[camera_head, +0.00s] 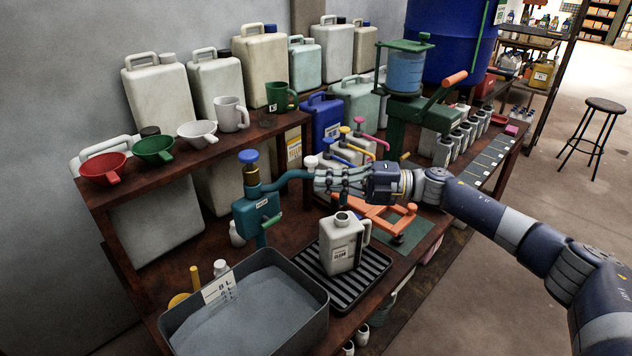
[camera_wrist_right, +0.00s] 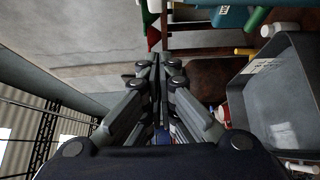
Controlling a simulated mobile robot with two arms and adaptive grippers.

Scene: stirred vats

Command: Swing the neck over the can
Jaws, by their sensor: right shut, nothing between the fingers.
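The tap (camera_head: 257,212) is a teal body with a blue knob on top and a green lever. Its teal neck (camera_head: 285,178) reaches to the right and a little back, behind the can. The can (camera_head: 340,245) is a pale grey jerrycan with an open mouth, upright on a black ribbed tray (camera_head: 372,277). My right gripper (camera_head: 318,182) is shut, with its fingertips at the neck's far end; I cannot tell whether they touch it. The fingertips also show in the right wrist view (camera_wrist_right: 156,65) with nothing between them. My left gripper is not in view.
A grey basin (camera_head: 315,311) stands left of the tray. An orange frame (camera_head: 385,214) lies behind the can, under my right arm. A shelf (camera_head: 200,152) with funnels, mugs and large jerrycans stands at the back left. A green press (camera_head: 405,120) stands beyond my wrist.

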